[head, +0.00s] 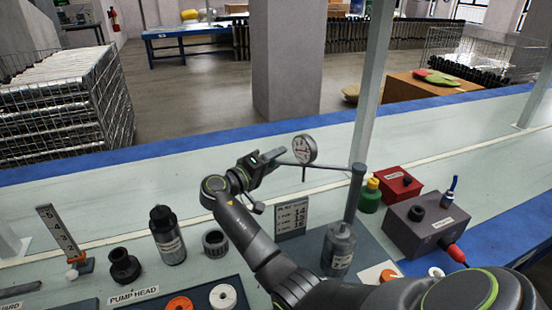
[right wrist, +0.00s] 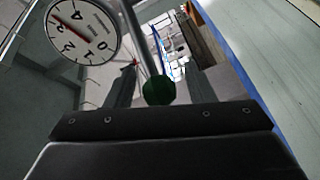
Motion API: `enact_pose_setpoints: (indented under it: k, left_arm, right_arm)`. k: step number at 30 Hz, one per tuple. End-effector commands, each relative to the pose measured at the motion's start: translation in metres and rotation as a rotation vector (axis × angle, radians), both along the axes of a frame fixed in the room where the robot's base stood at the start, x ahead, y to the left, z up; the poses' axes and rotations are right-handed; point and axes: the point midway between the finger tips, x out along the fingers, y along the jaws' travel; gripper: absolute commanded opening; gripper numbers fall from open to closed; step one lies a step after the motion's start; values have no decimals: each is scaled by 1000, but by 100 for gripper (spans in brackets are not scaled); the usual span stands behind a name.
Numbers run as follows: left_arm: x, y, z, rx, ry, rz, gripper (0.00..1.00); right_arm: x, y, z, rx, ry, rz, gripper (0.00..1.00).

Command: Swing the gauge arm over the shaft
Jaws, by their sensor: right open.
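The gauge (head: 304,149), a round white dial with a red needle, sits on a thin gauge arm (head: 328,166) that meets the top of an upright grey post (head: 354,192). The gauge arm reaches out to the left of the post. My right gripper (head: 274,157) is open at its free left end. In the right wrist view the gauge (right wrist: 85,30) is at upper left, and a grey rod with a green end (right wrist: 158,90) lies between the spread fingers; contact cannot be told. Which part is the shaft is not clear. My left gripper is not in view.
A grey box (head: 424,225), a red box (head: 398,184) and a green bottle (head: 369,196) stand to the right.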

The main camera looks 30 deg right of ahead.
Motion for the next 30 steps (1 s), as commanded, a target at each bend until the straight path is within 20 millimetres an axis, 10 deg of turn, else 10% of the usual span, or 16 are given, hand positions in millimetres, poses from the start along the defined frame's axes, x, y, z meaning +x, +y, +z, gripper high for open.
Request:
enact_pose_setpoints:
  k: [11, 23, 30]
  left_arm:
    - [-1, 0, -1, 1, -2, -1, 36]
    - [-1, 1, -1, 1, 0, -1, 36]
    - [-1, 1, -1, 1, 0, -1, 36]
  right_arm:
    - [2, -7, 0, 0, 0, 1, 49]
    - [1, -7, 0, 1, -1, 0, 0]
    - [1, -7, 0, 1, -1, 4, 0]
